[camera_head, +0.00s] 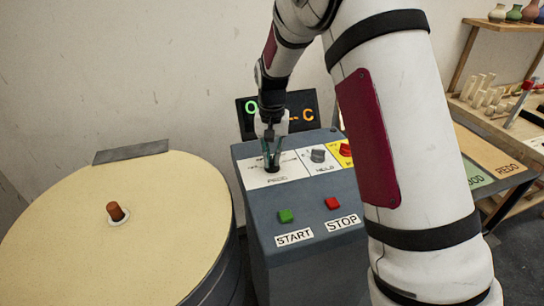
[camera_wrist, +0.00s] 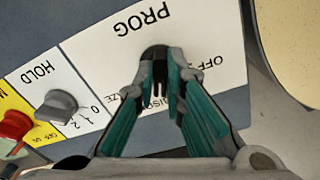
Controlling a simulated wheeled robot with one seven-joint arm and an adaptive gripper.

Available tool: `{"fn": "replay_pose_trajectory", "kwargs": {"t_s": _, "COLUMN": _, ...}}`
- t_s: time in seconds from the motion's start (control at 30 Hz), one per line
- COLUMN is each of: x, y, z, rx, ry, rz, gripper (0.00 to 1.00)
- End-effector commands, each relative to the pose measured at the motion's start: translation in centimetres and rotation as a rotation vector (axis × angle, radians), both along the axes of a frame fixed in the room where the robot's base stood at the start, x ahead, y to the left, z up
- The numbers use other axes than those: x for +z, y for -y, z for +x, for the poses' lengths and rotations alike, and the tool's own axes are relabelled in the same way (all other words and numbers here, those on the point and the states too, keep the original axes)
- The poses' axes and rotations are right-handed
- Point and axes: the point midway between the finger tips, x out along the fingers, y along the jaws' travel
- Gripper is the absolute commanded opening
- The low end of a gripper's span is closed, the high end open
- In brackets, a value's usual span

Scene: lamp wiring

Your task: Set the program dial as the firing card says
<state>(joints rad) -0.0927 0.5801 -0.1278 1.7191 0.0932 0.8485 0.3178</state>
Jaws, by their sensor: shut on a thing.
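The program dial (camera_wrist: 155,52) is a dark round knob on the white PROG plate (camera_wrist: 95,50). My gripper (camera_wrist: 160,72) points down at the panel and is shut on this dial, its green-lined fingers on either side. In the head view my gripper (camera_head: 271,160) stands over the PROG plate (camera_head: 253,179) at the left of the grey control box (camera_head: 300,240). The fingers hide most of the dial and part of the printed labels, so its setting cannot be read. I cannot make out a firing card in either view.
The grey HOLD knob (camera_head: 318,155) and a red knob on yellow (camera_head: 345,149) sit right of the dial. START (camera_head: 286,216) and STOP (camera_head: 332,203) buttons are in front. A display (camera_head: 303,112) stands behind; the round kiln lid (camera_head: 70,230) is left.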

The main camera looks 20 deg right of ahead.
Motion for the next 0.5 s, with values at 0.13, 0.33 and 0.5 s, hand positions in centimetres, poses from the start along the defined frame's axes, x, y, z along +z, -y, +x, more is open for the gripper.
{"fn": "replay_pose_trajectory", "kwargs": {"t_s": 0.13, "x": 0.07, "y": 0.01, "z": 0.04, "rx": 0.0, "ry": 0.002, "rz": 0.0, "gripper": 0.27}}
{"fn": "replay_pose_trajectory", "kwargs": {"t_s": 0.33, "x": 0.03, "y": 0.0, "z": 0.02, "rx": 0.001, "ry": 0.001, "rz": 0.0, "gripper": 0.31}}
{"fn": "replay_pose_trajectory", "kwargs": {"t_s": 0.5, "x": 0.23, "y": 0.0, "z": 0.03, "rx": 0.001, "ry": 0.001, "rz": 0.001, "gripper": 0.31}}
